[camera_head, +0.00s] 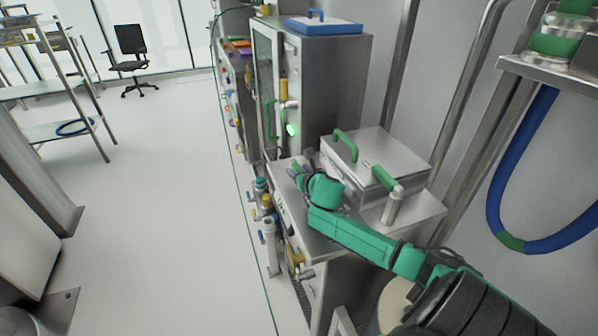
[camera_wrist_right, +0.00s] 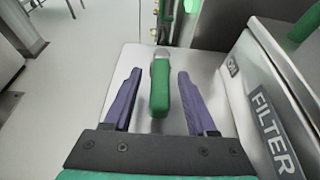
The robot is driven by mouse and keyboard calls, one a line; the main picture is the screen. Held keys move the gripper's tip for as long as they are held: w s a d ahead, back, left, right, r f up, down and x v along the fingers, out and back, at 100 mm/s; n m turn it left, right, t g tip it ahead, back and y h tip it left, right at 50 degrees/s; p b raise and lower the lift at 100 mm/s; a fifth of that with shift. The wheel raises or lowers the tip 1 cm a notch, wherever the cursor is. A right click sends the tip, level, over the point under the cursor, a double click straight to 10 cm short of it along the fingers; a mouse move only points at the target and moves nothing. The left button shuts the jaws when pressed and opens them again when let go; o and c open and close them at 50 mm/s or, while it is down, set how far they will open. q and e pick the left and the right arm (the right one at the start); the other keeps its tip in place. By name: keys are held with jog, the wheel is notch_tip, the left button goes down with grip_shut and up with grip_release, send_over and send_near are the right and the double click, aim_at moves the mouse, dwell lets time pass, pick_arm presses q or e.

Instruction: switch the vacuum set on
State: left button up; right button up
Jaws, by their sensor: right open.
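The vacuum set (camera_head: 322,245) is a steel cabinet with a flat top, in the middle of the head view. A lidded steel box with green handles (camera_head: 385,160) stands on it. My right gripper (camera_head: 303,166) is over the top's far left part. In the right wrist view my right gripper (camera_wrist_right: 159,73) is open, its two purple fingers on either side of a green lever (camera_wrist_right: 160,90) with a pale metal end. Gaps show between the lever and both fingers. My left gripper is not in view.
A tall steel cabinet (camera_head: 335,85) with a lit green lamp (camera_head: 292,129) stands behind. Valves and pipes (camera_head: 268,240) line the vacuum set's left side. A blue hose (camera_head: 500,190) hangs at the right.

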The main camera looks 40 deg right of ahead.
grip_shut()
dwell(1.4)
